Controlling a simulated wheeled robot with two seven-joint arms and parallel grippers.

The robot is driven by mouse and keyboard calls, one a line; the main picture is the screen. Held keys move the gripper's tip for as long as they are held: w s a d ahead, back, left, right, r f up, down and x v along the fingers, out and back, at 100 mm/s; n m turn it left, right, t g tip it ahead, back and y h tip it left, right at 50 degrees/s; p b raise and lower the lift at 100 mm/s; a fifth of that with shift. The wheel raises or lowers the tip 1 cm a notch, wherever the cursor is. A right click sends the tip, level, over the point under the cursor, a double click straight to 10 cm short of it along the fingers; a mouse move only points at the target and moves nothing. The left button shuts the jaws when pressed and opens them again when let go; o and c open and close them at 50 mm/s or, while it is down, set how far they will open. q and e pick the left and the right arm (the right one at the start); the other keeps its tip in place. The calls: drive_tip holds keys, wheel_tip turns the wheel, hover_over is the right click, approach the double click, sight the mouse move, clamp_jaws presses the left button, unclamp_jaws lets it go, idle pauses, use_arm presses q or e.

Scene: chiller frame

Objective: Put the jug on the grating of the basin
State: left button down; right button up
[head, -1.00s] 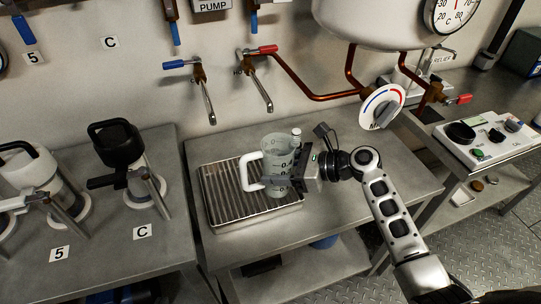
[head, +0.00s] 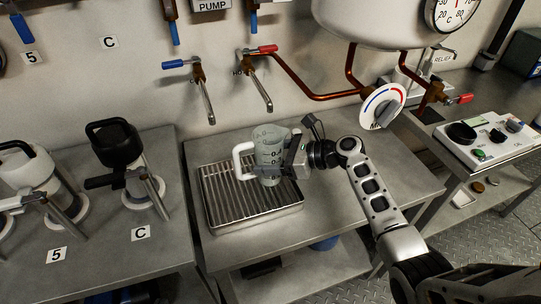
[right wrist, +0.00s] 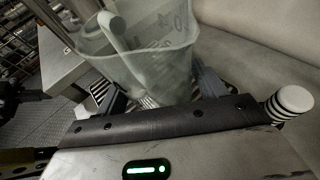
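The jug (head: 267,152) is clear with dark markings and a white handle on its left side in the head view. My right gripper (head: 284,168) is shut on it from the right, and the jug looks roughly upright. In the right wrist view the jug (right wrist: 160,60) stands between the two fingers. The basin's grating (head: 225,200) is a ribbed metal grid on the bench. The jug is over the back right part of the grating; whether its base touches cannot be told. My left gripper is not in view.
Two metal spouts (head: 263,90) hang from the wall behind the basin. A white tank with a dial (head: 382,106) and copper pipes is above right. Containers with black (head: 115,145) and white tops stand at left. The bench (head: 320,215) right of the basin is clear.

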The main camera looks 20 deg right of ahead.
drive_tip(key=shift+o, duration=0.5)
drive_tip(key=shift+r, duration=0.1)
drive_tip(key=v, duration=0.7)
drive_tip(key=shift+d, duration=0.2)
drive_tip(key=shift+s+r, duration=0.1)
